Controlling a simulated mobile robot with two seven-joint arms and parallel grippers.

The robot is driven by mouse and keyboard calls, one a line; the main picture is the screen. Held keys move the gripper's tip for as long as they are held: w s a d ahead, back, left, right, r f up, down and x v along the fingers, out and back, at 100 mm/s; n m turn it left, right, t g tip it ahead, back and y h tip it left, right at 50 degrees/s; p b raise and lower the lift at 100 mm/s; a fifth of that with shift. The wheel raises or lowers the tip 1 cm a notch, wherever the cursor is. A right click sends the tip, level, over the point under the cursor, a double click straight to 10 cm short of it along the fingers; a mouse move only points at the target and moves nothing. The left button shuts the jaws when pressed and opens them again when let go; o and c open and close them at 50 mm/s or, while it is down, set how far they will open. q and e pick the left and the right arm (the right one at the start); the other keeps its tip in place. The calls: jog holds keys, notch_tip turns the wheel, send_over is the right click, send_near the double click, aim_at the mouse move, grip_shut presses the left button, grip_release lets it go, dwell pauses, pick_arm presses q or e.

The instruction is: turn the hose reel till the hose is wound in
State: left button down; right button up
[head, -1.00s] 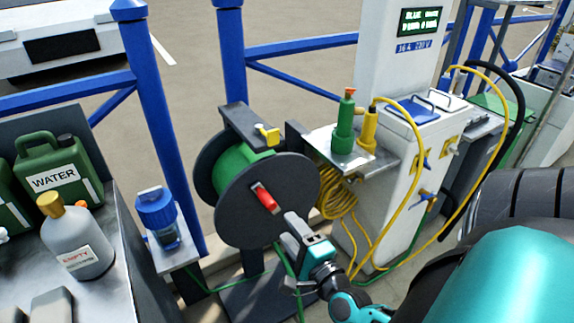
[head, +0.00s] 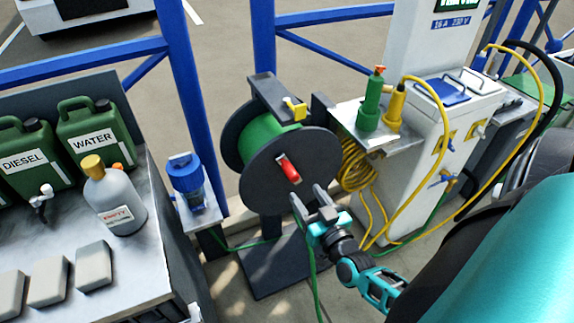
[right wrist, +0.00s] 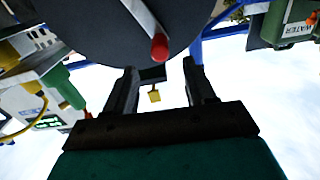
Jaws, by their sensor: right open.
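The hose reel (head: 265,170) stands upright in the middle of the head view, with a dark disc facing me and green hose wound on its drum. Its red crank handle (head: 288,168) sticks out from the disc; it also shows in the right wrist view (right wrist: 159,47). A length of green hose (head: 310,262) hangs from the reel to the ground. My right gripper (head: 309,196) is open and empty, just below the red handle and apart from it. In the right wrist view its two fingers (right wrist: 158,80) are spread below the handle's end. My left gripper is not in view.
A yellow clip (head: 294,108) sits on the reel's top bracket. A shelf with green and yellow nozzles (head: 368,108) and a white pedestal with yellow cable stand to the right. A blue-capped filter (head: 187,180) and a bench with jugs (head: 95,135) stand to the left.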

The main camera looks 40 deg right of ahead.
aim_at(287, 167)
jog(key=b+x, duration=0.1)
jog(key=x, duration=1)
jog(key=shift+w+d, duration=0.15)
jog(key=shift+w, duration=0.2)
grip_shut()
